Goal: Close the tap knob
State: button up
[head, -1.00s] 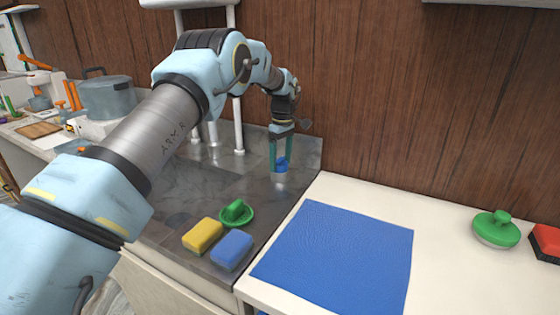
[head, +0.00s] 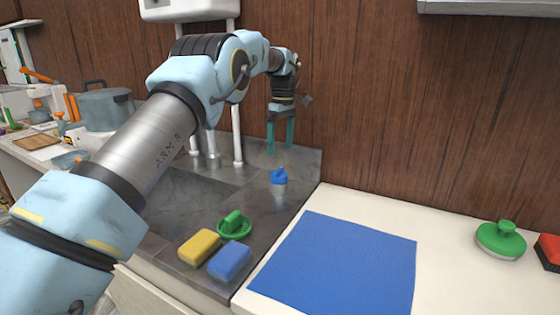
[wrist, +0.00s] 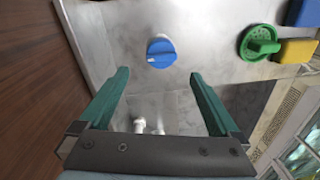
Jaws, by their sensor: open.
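The tap knob (head: 279,176) is blue and sits on the grey metal counter near its back right corner. In the wrist view the blue knob (wrist: 161,52) shows as a round disc with a raised ridge, beyond the fingertips. My gripper (head: 281,152) is open and empty, with its green fingers pointing down above and behind the knob, apart from it. In the wrist view my gripper (wrist: 158,75) has its two fingers spread wide with nothing between them. The ridge lies roughly crosswise in the wrist view.
A green round item (head: 234,226), a yellow sponge (head: 200,247) and a blue sponge (head: 230,262) lie at the counter's front. A blue mat (head: 340,262) covers part of the white counter. White pipes (head: 238,134) stand left of my gripper; a wooden wall rises behind.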

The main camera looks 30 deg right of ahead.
jog(key=shift+r, duration=0.75)
jog(key=shift+o, duration=0.2)
jog(key=n, duration=0.2)
send_over(233, 214)
jog(key=shift+h, duration=0.4)
notch_tip(233, 214, down, 7)
jog(key=shift+s+d+r+p, duration=0.15)
jog(key=shift+r+p, duration=0.05)
jog(key=shift+p, duration=0.15)
jog(key=shift+f+p, duration=1.15)
jog(key=shift+f, duration=1.85)
